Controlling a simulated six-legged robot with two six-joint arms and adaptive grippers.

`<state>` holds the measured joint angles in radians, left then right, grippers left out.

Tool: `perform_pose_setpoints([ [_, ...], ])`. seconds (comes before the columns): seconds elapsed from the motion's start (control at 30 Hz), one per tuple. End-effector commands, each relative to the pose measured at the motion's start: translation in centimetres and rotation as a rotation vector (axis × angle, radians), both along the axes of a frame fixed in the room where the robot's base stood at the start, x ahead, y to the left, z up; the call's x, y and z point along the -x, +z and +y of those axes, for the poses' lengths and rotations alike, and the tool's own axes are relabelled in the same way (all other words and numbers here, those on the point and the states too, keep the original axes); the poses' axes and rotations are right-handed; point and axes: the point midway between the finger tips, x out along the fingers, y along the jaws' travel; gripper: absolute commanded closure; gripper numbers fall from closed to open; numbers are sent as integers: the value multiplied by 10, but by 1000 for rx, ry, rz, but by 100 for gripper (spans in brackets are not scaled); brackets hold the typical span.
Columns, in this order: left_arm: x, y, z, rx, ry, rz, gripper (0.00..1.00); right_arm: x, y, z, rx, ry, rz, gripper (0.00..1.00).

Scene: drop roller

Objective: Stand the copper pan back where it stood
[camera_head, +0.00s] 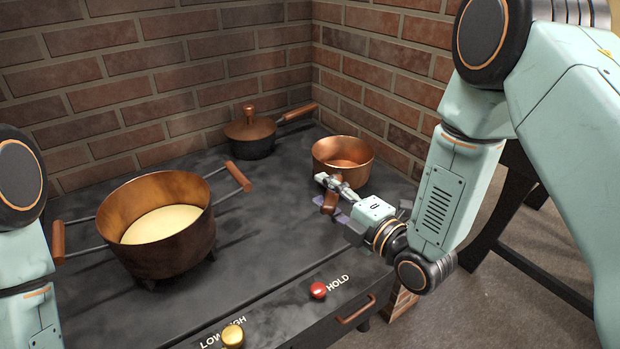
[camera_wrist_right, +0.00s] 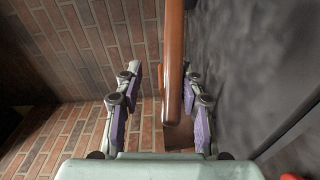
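The copper pan (camera_head: 343,152) is at the back right of the black stove top (camera_head: 290,215), upright, with its open mouth up. I cannot tell whether its base touches the surface. Its brown handle (camera_head: 330,202) points toward the front, at my right gripper (camera_head: 338,196). In the right wrist view the handle (camera_wrist_right: 174,70) runs between the two fingers of the right gripper (camera_wrist_right: 162,105). A gap shows on the left side, and the handle lies nearer the right finger. The fingers are apart, not closed on it. My left gripper is out of view; only its arm shows at the left.
A large two-handled pot (camera_head: 165,250) with pale yellow contents stands at the left. A lidded copper pot (camera_head: 252,135) stands at the back. Brick walls close the back and right. A red knob (camera_head: 318,290) and brass knob (camera_head: 233,336) are in front. The stove's middle is clear.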

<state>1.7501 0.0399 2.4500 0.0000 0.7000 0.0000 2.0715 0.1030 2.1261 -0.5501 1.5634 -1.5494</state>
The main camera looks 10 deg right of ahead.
Motion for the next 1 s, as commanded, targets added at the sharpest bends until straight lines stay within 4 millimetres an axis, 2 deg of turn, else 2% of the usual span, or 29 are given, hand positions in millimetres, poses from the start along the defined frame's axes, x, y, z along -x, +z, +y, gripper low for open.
perform_pose_setpoints([
  [0.2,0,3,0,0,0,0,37,18,1,-10,-1,-1,1,62],
  [0.53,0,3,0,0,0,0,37,21,0,-10,0,0,0,62],
  [1.0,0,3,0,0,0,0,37,21,0,-10,0,0,0,22],
])
